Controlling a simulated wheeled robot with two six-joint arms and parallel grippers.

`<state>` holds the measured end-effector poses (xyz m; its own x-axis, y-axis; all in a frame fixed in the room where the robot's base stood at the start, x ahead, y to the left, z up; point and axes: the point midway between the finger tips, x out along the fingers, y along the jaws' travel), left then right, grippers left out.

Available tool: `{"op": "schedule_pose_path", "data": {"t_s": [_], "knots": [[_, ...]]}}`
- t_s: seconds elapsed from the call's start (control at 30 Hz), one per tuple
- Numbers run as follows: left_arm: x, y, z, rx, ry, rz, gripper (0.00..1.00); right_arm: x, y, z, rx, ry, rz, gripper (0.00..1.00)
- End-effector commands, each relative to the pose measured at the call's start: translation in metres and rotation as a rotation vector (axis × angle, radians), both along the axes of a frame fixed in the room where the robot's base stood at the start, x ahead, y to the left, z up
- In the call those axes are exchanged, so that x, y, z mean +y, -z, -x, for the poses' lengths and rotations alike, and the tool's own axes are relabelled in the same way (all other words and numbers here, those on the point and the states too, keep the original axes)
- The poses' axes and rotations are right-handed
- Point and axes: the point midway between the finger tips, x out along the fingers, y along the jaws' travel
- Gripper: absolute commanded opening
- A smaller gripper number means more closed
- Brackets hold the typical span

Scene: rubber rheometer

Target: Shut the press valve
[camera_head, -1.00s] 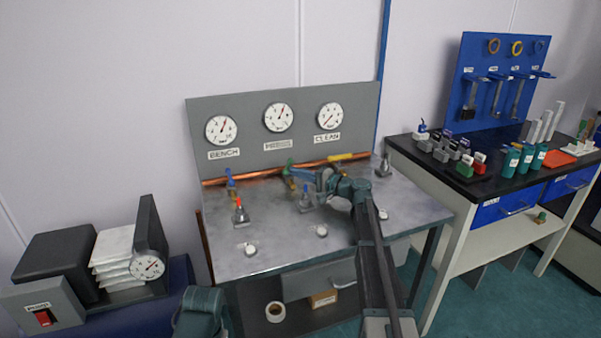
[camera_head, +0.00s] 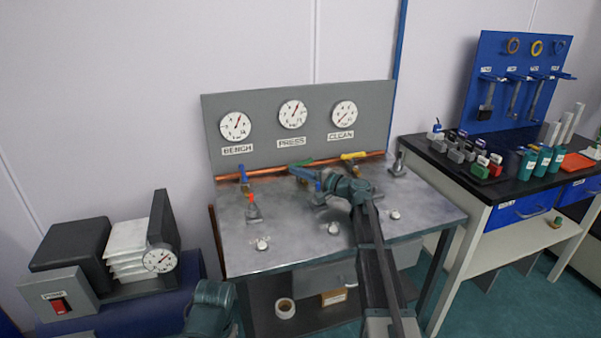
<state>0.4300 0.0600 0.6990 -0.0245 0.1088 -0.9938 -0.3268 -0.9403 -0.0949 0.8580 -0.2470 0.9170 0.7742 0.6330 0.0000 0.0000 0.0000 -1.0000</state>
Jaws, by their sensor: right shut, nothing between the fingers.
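The press valve, with a green handle (camera_head: 301,168), sits on the copper pipe under the gauge labelled PRESS (camera_head: 293,114). Its handle looks to lie roughly along the pipe, though my gripper partly hides the valve body. My right gripper (camera_head: 322,181) is shut and empty, just in front of and right of this valve. I cannot tell whether it touches the handle. On the same pipe, a blue-handled valve (camera_head: 244,178) has its handle crosswise, and a yellow-handled valve (camera_head: 354,156) has its handle along the pipe.
A red-topped fitting (camera_head: 254,210) and white knobs (camera_head: 262,244) stand on the metal bench (camera_head: 290,255). Another fitting (camera_head: 398,166) is at its back right. A dark side bench (camera_head: 500,190) holds bottles and tools.

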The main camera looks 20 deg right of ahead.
Motion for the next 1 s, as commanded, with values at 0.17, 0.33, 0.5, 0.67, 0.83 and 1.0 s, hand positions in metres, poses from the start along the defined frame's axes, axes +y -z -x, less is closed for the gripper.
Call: {"op": "schedule_pose_path", "data": {"t_s": [0.17, 0.33, 0.5, 0.67, 0.83, 1.0], "knots": [[0.0, 0.0, 0.0, 0.0, 0.0, 0.0, 0.5, 0.001, 0.0, -0.001, 0.0, 0.0, 0.0, 0.0], [0.0, 0.0, 0.0, 0.0, 0.0, 0.0, 0.5, 0.0, 0.0, 0.001, 0.0, 0.001, 0.0, 0.0], [0.0, 0.0, 0.0, 0.0, 0.0, 0.0, 0.5, -0.013, 0.0, 0.017, 0.0, 0.004, 0.0, 0.0], [0.0, 0.0, 0.0, 0.0, 0.0, 0.0, 0.5, -0.034, 0.0, 0.044, 0.0, 0.004, 0.0, 0.0], [0.0, 0.0, 0.0, 0.0, 0.0, 0.0, 0.5, -0.057, 0.0, 0.072, 0.0, 0.004, 0.0, 0.0], [0.0, 0.0, 0.0, 0.0, 0.0, 0.0, 0.5, -0.074, 0.0, 0.093, 0.0, 0.002, 0.0, 0.0]]}}
